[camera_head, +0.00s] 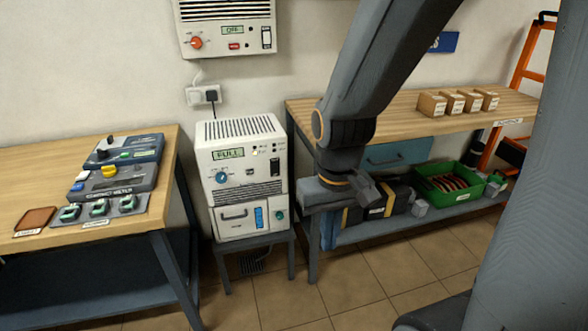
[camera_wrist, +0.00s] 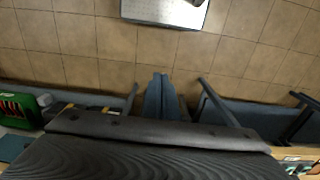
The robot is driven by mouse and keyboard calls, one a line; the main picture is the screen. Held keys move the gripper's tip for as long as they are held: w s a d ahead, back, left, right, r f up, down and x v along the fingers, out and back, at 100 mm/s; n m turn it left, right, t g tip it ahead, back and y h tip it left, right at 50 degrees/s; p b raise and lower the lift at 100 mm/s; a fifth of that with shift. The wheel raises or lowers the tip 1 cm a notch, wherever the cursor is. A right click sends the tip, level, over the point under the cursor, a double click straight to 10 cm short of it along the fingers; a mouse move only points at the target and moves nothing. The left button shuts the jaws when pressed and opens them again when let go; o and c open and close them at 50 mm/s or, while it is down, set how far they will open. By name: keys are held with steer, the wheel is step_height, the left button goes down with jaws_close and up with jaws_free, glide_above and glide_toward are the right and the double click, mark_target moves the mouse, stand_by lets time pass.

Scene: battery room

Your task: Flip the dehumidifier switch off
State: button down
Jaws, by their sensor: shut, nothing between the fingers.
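The dehumidifier (camera_head: 244,140) is a white box with a top grille and a green display reading FULL, in the head view left of centre. A dark rocker switch (camera_head: 275,167) is on the right of its front panel, beside a blue knob (camera_head: 221,177). Which way the rocker is set is too small to tell. A tank drawer (camera_head: 235,218) with a blue level window is below. My gripper (camera_head: 327,246) points down to the right of the dehumidifier, apart from it. In the wrist view my gripper (camera_wrist: 160,76) is shut and empty.
A stool (camera_head: 256,243) bears the dehumidifier between the left workbench (camera_head: 168,185) and the right workbench (camera_head: 405,120). A wall unit (camera_head: 227,25) with a display reading OFF hangs above, near a socket (camera_head: 203,95) with a plug. The tiled floor (camera_head: 370,285) in front is clear.

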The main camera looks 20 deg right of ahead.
mark_target(276, 166)
steer(key=w+f+n+t+b, duration=0.3)
steer(key=w+f+n+t, duration=0.3)
steer(key=w, duration=0.5)
steer(key=w+f+n+t+b, duration=0.4)
steer(key=w+f+n+t, duration=0.2)
steer(key=w, duration=0.6)
steer(key=w+f+n+t+b, duration=0.3)
steer(key=w+f+n+t, duration=0.3)
steer(key=w, duration=0.5)
steer(key=shift+w+d+t+b, duration=0.25)
steer(key=shift+w+t+b, duration=0.1)
steer(key=shift+t, duration=0.25)
steer(key=shift+f, duration=0.1)
steer(key=w, duration=0.4)
steer(key=w+r, duration=0.1)
steer(key=w, duration=0.9)
steer(key=shift+r, duration=0.35)
